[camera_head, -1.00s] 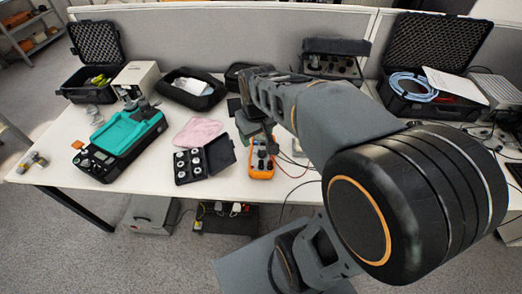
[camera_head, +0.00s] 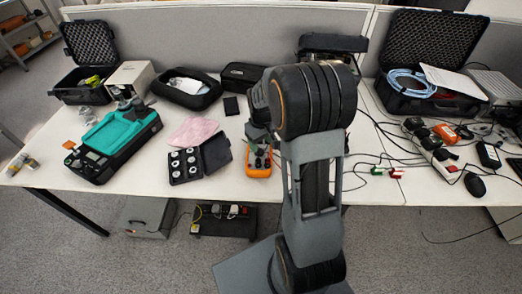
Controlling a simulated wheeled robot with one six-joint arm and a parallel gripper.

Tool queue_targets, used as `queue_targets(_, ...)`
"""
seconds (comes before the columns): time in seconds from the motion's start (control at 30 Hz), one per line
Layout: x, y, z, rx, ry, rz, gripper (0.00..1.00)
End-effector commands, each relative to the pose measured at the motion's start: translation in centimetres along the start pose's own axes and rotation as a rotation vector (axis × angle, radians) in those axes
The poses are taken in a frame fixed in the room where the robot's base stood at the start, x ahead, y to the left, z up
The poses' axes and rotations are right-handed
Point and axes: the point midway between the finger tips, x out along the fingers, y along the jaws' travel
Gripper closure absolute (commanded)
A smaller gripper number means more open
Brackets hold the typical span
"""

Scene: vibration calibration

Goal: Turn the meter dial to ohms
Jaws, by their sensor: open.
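The orange meter (camera_head: 258,172) lies on the white table near its front edge, left of my raised arm. Its lower part and orange rim show. My gripper (camera_head: 258,140) is over the upper part of the meter, open, with nothing seen between its fingers. The fingers are small and dark here. They and my wrist hide the dial, so its setting cannot be read. I cannot tell whether the fingers touch the meter.
An open black case of white round weights (camera_head: 190,161) lies close left of the meter, with a pink cloth (camera_head: 194,130) behind. A teal device (camera_head: 117,140) stands further left. Right of my arm are cables, a power strip (camera_head: 430,145) and a black mouse (camera_head: 475,185).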

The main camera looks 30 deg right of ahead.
Motion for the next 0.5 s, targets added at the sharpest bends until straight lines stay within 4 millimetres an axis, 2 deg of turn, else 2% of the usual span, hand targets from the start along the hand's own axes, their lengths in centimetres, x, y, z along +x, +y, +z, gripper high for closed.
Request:
queue_targets(0.03,0.9,0.0,0.1,0.0,-0.004,-0.002,0.4)
queue_targets(0.2,3.0,0.0,0.1,0.0,-0.002,-0.001,0.4)
queue_targets(0.5,4.4,0.0,0.0,0.001,0.0,0.0,0.4)
